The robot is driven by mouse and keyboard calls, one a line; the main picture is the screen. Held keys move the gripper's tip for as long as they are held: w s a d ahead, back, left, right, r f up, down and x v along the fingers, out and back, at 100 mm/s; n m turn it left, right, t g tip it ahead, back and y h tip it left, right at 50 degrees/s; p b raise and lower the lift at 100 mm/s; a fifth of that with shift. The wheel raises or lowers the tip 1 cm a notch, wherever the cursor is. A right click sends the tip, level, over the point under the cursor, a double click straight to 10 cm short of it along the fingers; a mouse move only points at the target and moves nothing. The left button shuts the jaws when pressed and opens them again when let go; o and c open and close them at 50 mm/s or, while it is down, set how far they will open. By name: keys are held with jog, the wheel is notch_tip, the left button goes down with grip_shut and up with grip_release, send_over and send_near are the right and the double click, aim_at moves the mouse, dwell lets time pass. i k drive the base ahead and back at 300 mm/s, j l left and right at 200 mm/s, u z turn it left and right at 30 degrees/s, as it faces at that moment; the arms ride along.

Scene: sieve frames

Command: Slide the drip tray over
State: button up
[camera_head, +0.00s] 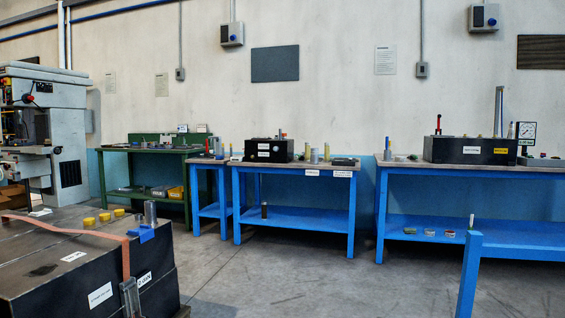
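I cannot pick out a drip tray for certain in the head view. Nothing there is clearly shaped or labelled as one at this distance. My gripper is not in view, so its place relative to any tray does not show.
A dark block (65,285) with an orange strap stands close at front left. A green bench (120,149) and a machine (50,125) stand behind. Grey floor (300,285) between is clear.

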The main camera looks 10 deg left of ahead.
aim_at(238, 159)
jog(key=i+j+u, duration=0.25)
jog(key=i, duration=0.35)
jog(key=i+j+u, duration=0.3)
jog(key=i, duration=0.35)
jog(key=i+j+u, duration=0.25)
jog(key=i, duration=0.4)
jog(key=i+l+z, duration=0.1)
jog(key=i+z, duration=0.15)
jog(key=i, duration=0.85)
jog(key=i+j+z, duration=0.1)
jog(key=i+z, duration=0.15)
jog(key=i, duration=0.8)
